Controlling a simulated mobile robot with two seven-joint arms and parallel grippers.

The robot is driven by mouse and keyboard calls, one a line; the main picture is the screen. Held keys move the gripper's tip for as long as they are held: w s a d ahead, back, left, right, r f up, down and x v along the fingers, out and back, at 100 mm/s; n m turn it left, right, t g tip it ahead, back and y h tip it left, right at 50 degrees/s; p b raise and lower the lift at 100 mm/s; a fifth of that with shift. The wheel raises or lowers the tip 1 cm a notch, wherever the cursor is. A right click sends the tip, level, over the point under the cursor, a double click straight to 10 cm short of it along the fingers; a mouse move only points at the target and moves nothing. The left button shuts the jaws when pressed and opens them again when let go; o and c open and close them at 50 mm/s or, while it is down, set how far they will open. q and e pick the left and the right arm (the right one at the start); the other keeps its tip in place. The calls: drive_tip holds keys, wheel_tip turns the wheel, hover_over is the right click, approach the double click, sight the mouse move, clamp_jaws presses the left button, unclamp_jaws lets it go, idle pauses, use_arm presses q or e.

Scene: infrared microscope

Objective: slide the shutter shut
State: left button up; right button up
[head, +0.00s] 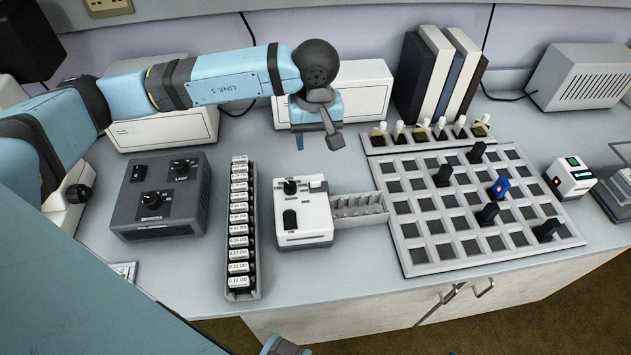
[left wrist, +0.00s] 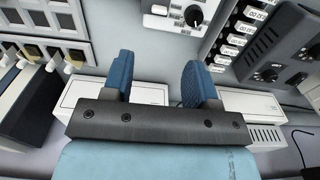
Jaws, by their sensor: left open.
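A small white unit (head: 303,219) stands mid-bench, with a black knob (head: 290,187) and a dark upright tab (head: 290,219) on its top. The tab may be the shutter; I cannot tell for sure. My left gripper (head: 318,138) hangs above and behind this unit, apart from it. In the left wrist view the gripper (left wrist: 158,80) has its two blue fingers apart with nothing between them. The white unit (left wrist: 178,22) shows past them at the top of that view, partly cut off. My right gripper is not in view.
A slotted tray (head: 358,212) joins the unit's right side, beside a white grid board (head: 425,258) with dark pegs and one blue one. A rack of labelled vials (head: 240,230) and a grey lamp box (head: 160,205) stand left. White boxes and upright books (head: 440,75) are behind.

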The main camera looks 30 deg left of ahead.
sight(316, 182)
use_arm(q)
wheel_tip(316, 182, down, 13)
drive_tip(key=shift+f+p, duration=0.15)
drive_tip(key=shift+p, duration=0.2)
drive_tip(key=shift+s, duration=0.1)
clamp_jaws()
